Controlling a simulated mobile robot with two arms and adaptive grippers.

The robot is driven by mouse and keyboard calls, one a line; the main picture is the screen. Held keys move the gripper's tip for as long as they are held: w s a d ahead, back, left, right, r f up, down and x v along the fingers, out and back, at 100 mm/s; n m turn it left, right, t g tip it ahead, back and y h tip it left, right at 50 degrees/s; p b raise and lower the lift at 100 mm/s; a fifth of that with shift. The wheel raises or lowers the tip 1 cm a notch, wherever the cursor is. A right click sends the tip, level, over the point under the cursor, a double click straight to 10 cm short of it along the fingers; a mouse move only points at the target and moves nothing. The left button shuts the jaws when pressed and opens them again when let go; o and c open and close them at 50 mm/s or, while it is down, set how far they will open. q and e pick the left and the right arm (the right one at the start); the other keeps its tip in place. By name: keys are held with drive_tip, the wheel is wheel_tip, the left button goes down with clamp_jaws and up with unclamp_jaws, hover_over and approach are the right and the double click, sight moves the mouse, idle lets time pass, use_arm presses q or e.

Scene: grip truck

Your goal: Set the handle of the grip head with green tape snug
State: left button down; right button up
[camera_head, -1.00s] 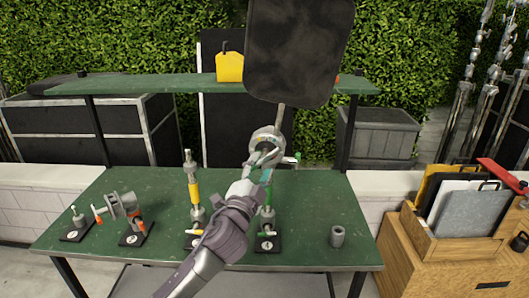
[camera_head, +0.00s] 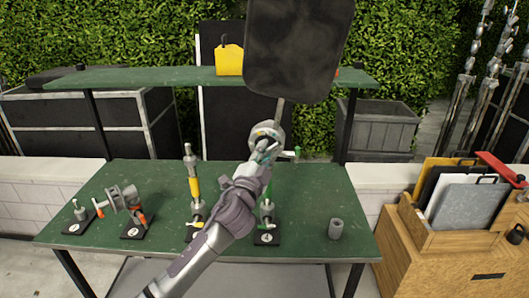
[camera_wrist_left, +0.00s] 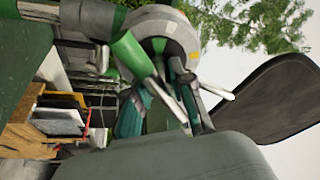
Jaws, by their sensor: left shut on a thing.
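The grip head with green tape (camera_head: 268,131) is a grey round clamp on an upright post (camera_head: 267,208) with green tape, on a black base at the right part of the green table. A large black flag (camera_head: 299,50) on a thin rod rises from it. A short handle bar with a green end (camera_head: 297,153) sticks out to the right of the head. My left gripper (camera_head: 263,151) is shut at the head's front, on its handle; my fingers hide most of the grip. The left wrist view shows the head (camera_wrist_left: 172,32) and green tape (camera_wrist_left: 131,55) close beyond my teal-padded fingers. My right gripper is not in view.
A yellow-taped post (camera_head: 195,190) stands left of my arm. Orange-marked grip hardware (camera_head: 124,198) sits farther left. A grey cylinder (camera_head: 336,229) stands at the table's right. A shelf (camera_head: 150,77) spans behind. A wooden box of flat panels (camera_head: 455,235) is at right.

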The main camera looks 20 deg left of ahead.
use_arm(q)
drive_tip(key=shift+f, duration=0.1)
drive_tip(key=shift+f+n+b, duration=0.15)
drive_tip(key=shift+n+b, duration=0.45)
drive_tip(key=shift+b, duration=0.35)
drive_tip(key=n+y+b, duration=0.1)
drive_tip(key=n+b, duration=0.2)
drive_tip(key=shift+n+t+b, duration=0.3)
drive_tip(key=n+y+b, duration=0.1)
drive_tip(key=n+b, duration=0.1)
drive_tip(key=n, duration=0.1)
drive_tip(key=shift+r+n+y+b, duration=0.3)
drive_tip(key=shift+n+b, duration=0.25)
drive_tip(key=shift+n, duration=0.25)
drive_tip(key=c, duration=1)
unclamp_jaws()
